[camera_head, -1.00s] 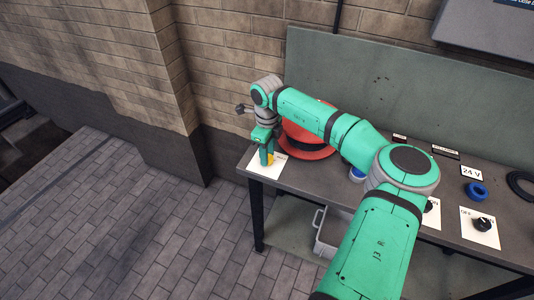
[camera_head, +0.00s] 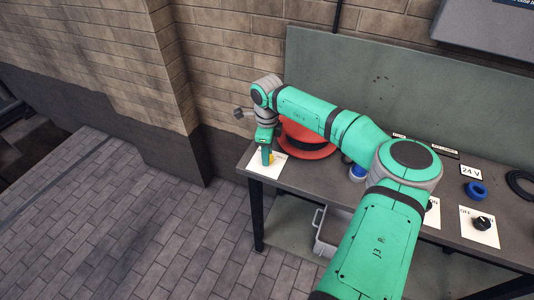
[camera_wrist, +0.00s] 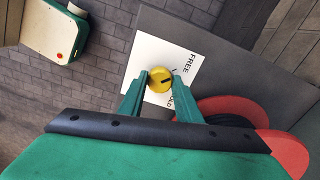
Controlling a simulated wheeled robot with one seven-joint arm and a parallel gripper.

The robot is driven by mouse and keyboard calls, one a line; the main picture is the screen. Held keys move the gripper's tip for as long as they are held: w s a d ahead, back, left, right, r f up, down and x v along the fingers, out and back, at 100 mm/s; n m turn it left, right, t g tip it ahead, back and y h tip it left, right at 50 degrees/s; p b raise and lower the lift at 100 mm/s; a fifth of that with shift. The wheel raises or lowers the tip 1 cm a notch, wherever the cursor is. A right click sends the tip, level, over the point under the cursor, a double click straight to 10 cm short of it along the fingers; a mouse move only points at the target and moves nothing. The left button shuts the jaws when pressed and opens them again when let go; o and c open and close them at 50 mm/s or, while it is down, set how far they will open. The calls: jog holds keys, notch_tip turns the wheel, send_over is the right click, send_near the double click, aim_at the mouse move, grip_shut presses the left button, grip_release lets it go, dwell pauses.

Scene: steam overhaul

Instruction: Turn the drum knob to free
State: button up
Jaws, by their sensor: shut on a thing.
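The drum knob is a yellow round knob (camera_wrist: 160,79) with a black pointer line, on a white card (camera_wrist: 151,50) marked FREE and, partly hidden, another word ending in "OLD". In the wrist view the pointer line points right and slightly up, between the two words. My gripper (camera_wrist: 160,81) is shut on the knob, one green finger on each side. In the head view my gripper (camera_head: 267,157) is at the bench's left front corner over the card (camera_head: 258,168). The knob (camera_head: 272,156) is mostly hidden by the fingers there.
A red flanged drum (camera_head: 308,149) stands right behind the card, close to my gripper. The grey bench (camera_head: 318,182) also bears a blue ring (camera_head: 476,189), a black ring (camera_head: 521,184) and a black knob (camera_head: 482,223). A grey bin (camera_head: 330,232) sits below.

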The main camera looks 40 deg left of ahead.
jog(key=o, duration=1.1)
jog(key=shift+c, duration=0.2)
jog(key=shift+r, duration=0.1)
notch_tip(320, 180, up, 11)
jog(key=shift+s+f, duration=0.1)
jog(key=shift+f, duration=0.15)
